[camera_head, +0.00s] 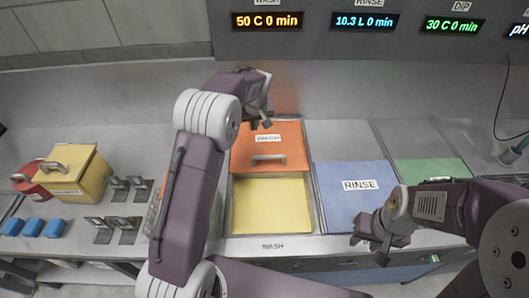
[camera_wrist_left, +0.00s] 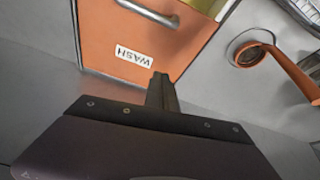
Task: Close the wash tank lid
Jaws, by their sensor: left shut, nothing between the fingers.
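The wash tank (camera_head: 231,222) stands at the middle of the counter, with "WASH" written on its front edge. Its orange lid (camera_head: 290,150) covers the back part, and the yellow front part is uncovered. The lid has a metal handle (camera_head: 268,158) and a "WASH" label; it also fills the upper part of the left wrist view (camera_wrist_left: 110,45). My left gripper (camera_head: 266,120) is shut and empty just behind the lid's back edge. Its shut fingers (camera_wrist_left: 162,92) point at that edge; contact is unclear. My right gripper (camera_head: 368,250) appears open and empty in front of the rinse tank.
A blue rinse lid (camera_head: 345,205) and a green lid (camera_head: 430,172) lie to the right. A yellow box (camera_head: 80,175), a red pot (camera_head: 30,178), blue blocks (camera_head: 34,227) and metal clips (camera_head: 118,190) are at the left. A control panel hangs above.

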